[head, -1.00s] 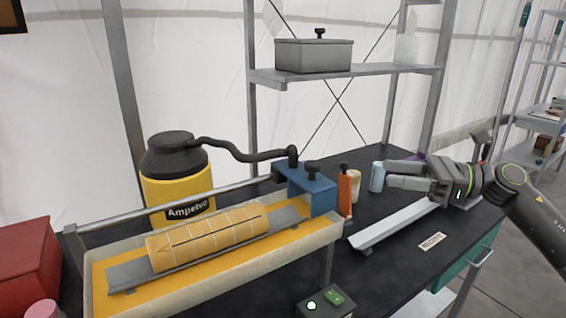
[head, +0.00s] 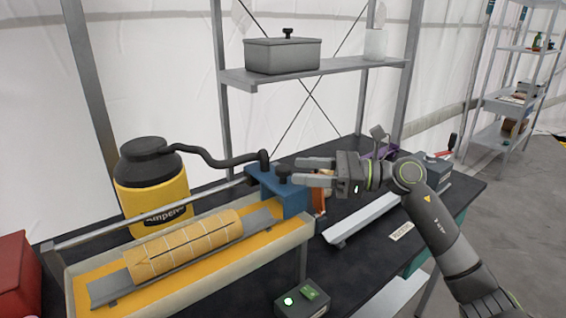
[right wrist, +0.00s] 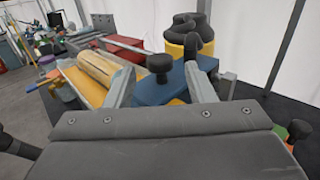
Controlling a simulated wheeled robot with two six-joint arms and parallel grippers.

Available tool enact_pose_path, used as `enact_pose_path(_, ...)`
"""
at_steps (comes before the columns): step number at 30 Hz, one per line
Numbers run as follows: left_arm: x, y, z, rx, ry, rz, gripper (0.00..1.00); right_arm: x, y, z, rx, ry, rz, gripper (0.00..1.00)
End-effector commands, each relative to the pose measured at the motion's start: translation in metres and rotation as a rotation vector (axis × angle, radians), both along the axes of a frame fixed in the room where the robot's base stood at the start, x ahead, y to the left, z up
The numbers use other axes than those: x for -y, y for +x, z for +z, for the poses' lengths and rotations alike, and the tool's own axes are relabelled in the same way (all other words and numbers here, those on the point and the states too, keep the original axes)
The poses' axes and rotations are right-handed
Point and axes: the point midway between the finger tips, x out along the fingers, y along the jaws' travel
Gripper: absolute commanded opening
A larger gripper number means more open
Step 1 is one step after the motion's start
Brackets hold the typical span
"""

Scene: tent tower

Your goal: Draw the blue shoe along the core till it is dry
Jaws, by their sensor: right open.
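The blue shoe (head: 287,195) straddles the far right end of the tray, on the rail, with a black knob (head: 284,172) on top and a black hose joined to it. The core (head: 184,247) is a tan cylinder with dark lines, lying on a grey cradle in the yellow-floored tray (head: 205,286). My right gripper (head: 300,171) is open, its fingers pointing left just at the shoe's knob. In the right wrist view the knob (right wrist: 160,66) stands between the two open fingers, over the blue shoe (right wrist: 160,90). My left gripper is not in view.
A yellow tank (head: 152,187) with a black lid stands behind the tray. A red box (head: 18,275) is at left. A small control box (head: 303,298) with a lit button sits in front. A white angled bar (head: 362,219) lies on the dark bench at right.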

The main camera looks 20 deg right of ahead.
Motion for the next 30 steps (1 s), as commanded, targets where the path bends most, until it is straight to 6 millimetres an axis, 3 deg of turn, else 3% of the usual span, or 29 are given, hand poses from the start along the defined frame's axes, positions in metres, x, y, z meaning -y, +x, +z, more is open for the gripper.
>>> enact_pose_path(10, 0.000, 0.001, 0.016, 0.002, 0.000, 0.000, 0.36, -0.039, 0.018, 0.002, 0.000, 0.002, 0.001, 0.50)
enact_pose_path(23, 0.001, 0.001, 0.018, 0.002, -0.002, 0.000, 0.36, -0.046, 0.022, 0.000, -0.001, 0.000, 0.000, 0.50)
enact_pose_path(30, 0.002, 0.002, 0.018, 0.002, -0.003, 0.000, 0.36, -0.046, 0.022, 0.000, -0.001, 0.000, 0.000, 0.22)
